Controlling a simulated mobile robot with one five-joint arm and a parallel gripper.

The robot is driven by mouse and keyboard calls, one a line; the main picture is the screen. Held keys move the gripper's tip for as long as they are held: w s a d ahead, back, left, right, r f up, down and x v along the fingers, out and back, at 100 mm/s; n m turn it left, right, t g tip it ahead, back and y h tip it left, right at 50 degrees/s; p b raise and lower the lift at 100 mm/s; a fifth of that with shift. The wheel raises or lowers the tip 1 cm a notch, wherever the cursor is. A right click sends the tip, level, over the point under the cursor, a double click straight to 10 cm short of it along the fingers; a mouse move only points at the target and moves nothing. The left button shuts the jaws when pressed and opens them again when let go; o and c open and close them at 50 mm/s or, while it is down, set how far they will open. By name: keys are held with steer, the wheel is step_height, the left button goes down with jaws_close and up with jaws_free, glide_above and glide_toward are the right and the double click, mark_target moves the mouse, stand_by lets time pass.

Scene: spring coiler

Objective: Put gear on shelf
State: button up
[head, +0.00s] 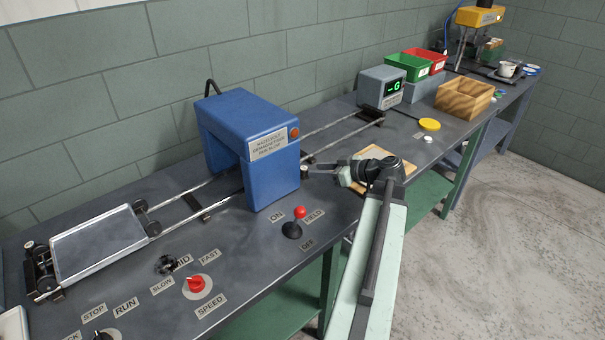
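No thing is clearly a gear from here. A small dark round part (167,265) lies by the SLOW, MID and FAST labels and partly covers MID; I cannot tell whether it is the gear or a fixed part. Green shelves show below the bench tops, one at the right (425,200) and one at the front (275,312). My gripper (308,171) is at the right side of the blue machine (250,145), above the bench. It is small and dark here, so its fingers and anything between them cannot be made out.
A silver tray carriage (98,243) sits on rails at the left. A red-knobbed lever (298,220) and red speed knob (196,284) stand near the front edge. A wooden board (368,158) lies behind my arm. Bins and a wooden box (465,98) stand farther right.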

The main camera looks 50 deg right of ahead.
mark_target(307, 170)
steer(key=b+x, duration=0.1)
steer(key=x, duration=0.4)
steer(key=shift+w+f+b, duration=0.1)
steer(key=shift+w+b, duration=0.15)
steer(key=shift+b, duration=0.15)
jaws_close()
